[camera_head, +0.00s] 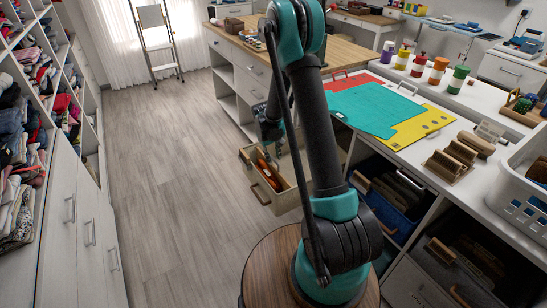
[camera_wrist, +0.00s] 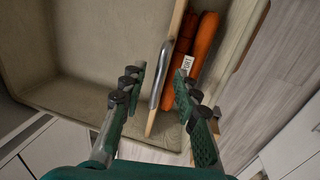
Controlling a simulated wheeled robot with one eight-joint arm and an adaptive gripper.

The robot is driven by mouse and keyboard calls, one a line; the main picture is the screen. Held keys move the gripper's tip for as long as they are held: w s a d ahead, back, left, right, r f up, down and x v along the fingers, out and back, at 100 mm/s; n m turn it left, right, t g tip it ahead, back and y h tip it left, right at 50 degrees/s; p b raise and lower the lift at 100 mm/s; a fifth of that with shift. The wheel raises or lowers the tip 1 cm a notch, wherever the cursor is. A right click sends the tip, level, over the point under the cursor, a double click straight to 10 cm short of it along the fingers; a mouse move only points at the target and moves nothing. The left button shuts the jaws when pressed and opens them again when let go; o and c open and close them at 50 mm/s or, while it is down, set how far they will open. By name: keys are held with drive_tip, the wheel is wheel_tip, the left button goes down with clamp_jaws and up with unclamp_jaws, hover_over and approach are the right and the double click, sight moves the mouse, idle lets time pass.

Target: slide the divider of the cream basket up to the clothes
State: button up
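The cream basket (camera_wrist: 75,85) fills most of the wrist view; in the head view the basket (camera_head: 287,198) sticks out from the shelving. Its wooden divider (camera_wrist: 174,30) carries a curved metal handle (camera_wrist: 158,77). Rolled orange clothes (camera_wrist: 203,42) with a white label lie right of the divider, close beside it; I cannot tell whether they touch. The compartment to the left looks empty. My gripper (camera_wrist: 160,80) is open, one finger on each side of the divider and handle, with no clear contact. In the head view my gripper (camera_head: 270,130) is above the basket, partly dark.
A wood-topped counter (camera_head: 345,52) stands behind the basket. A white worktop with teal and yellow mats (camera_head: 368,108) lies to the right, with a blue bin (camera_head: 388,213) in a cubby below. Clothes shelves (camera_head: 35,110) line the left. The grey floor (camera_head: 165,170) between is clear.

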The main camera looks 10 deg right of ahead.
clamp_jaws()
drive_tip(key=shift+s+a, duration=0.25)
drive_tip(key=shift+a, duration=0.35)
unclamp_jaws()
wheel_tip(320, 180, up, 12)
drive_tip(key=a, duration=0.2)
drive_tip(key=shift+s, duration=0.4)
drive_tip(key=shift+s, duration=0.1)
